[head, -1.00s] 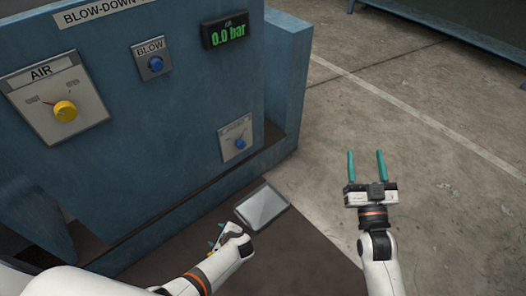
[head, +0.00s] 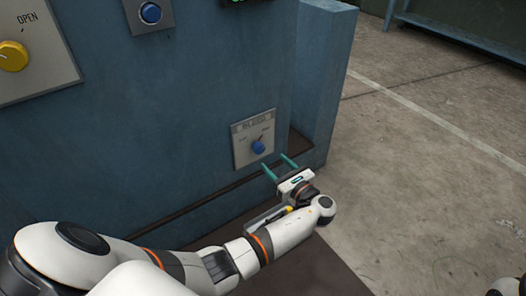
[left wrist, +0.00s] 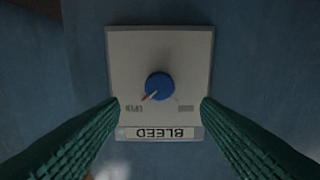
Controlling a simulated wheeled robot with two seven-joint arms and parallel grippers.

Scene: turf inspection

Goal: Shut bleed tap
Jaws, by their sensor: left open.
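The bleed tap's blue knob (head: 258,147) sits on a small grey plate (head: 240,154) low on the blue cabinet. In the left wrist view the plate is upside down, and the knob (left wrist: 159,86) is centred. Its red-and-white pointer (left wrist: 149,97) aims lower left, toward a word that seems to read OPEN. My left gripper (head: 276,163) is open and empty, just in front of and below the plate in the head view. Its green fingers show either side of the knob in the wrist view, apart from it. My right gripper is out of view.
A plate with a yellow knob (head: 12,56) marked OPEN is at the upper left. A blue button (head: 150,13) is above, with a display cut off at the top edge. A cabinet post (head: 325,80) stands right of the bleed plate. Concrete floor (head: 420,170) is clear to the right.

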